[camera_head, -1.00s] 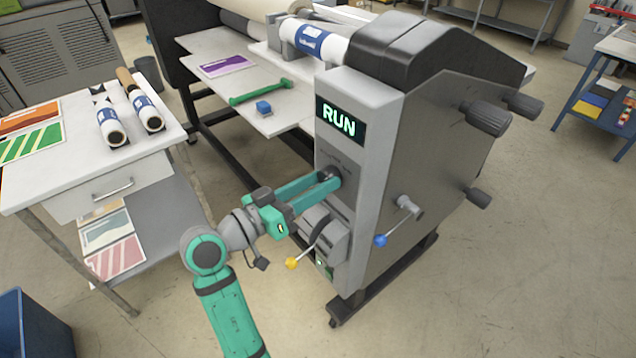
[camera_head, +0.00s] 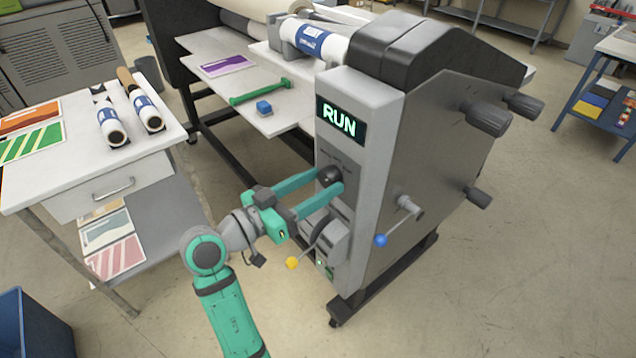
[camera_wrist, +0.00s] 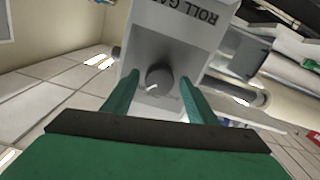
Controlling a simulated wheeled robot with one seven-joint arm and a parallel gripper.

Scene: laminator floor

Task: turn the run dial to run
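The run dial (camera_head: 329,176) is a dark round knob on the grey front panel (camera_head: 349,211) of the laminator. The lit display (camera_head: 340,122) above it reads RUN in green. My gripper (camera_head: 329,181) is open at the panel, its green fingers spread on either side of the dial. In the wrist view, the dial (camera_wrist: 159,76) shows between the two fingertips (camera_wrist: 160,80), with a gap on each side and a pale pointer mark on its lower left. The dial's labels are too small to read.
A yellow-knobbed lever (camera_head: 291,263) sits below my gripper, and a blue-knobbed crank (camera_head: 381,240) is on the machine's side. A feed table (camera_head: 205,45) holds a green tool (camera_head: 260,92) and a blue block (camera_head: 263,107). A white side table (camera_head: 75,175) stands left.

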